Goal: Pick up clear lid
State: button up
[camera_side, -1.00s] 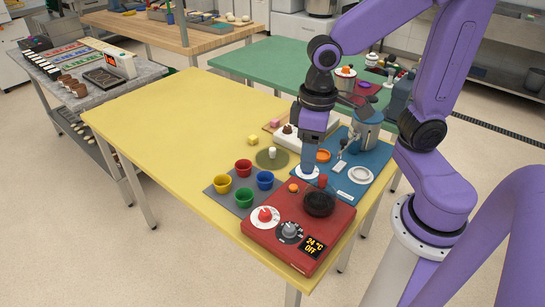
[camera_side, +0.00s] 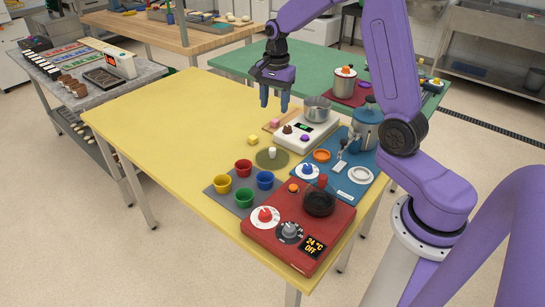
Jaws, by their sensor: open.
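I cannot make out a clear lid for certain. A dark round pan (camera_side: 319,204) sits on the red hot plate (camera_side: 262,233), with a faint see-through outline over it and a small red piece (camera_side: 322,181) at its back. A pot (camera_side: 344,84) with an orange knob on top stands on the far green table. My gripper (camera_side: 275,103) is open and empty, fingers pointing down. It hangs above the yellow table, behind and left of the white scale.
A steel pot (camera_side: 317,109) sits on the white scale (camera_side: 296,138). A blue mat (camera_side: 335,183) holds a kettle (camera_side: 366,128) and small dishes. Coloured cups, including a red cup (camera_side: 243,167), stand on a grey mat. The left of the yellow table (camera_side: 165,120) is clear.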

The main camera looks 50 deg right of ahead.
jog(key=d+m, duration=0.1)
send_over(273, 149)
jog(key=f, duration=1.2)
jog(key=shift+d, duration=0.35)
jog(key=shift+w+a+f, duration=0.1)
jog(key=shift+a+f, duration=0.05)
jog(key=shift+f, duration=1.3)
jog(key=shift+a+f, duration=0.15)
jog(key=shift+f, duration=1.25)
grip_shut()
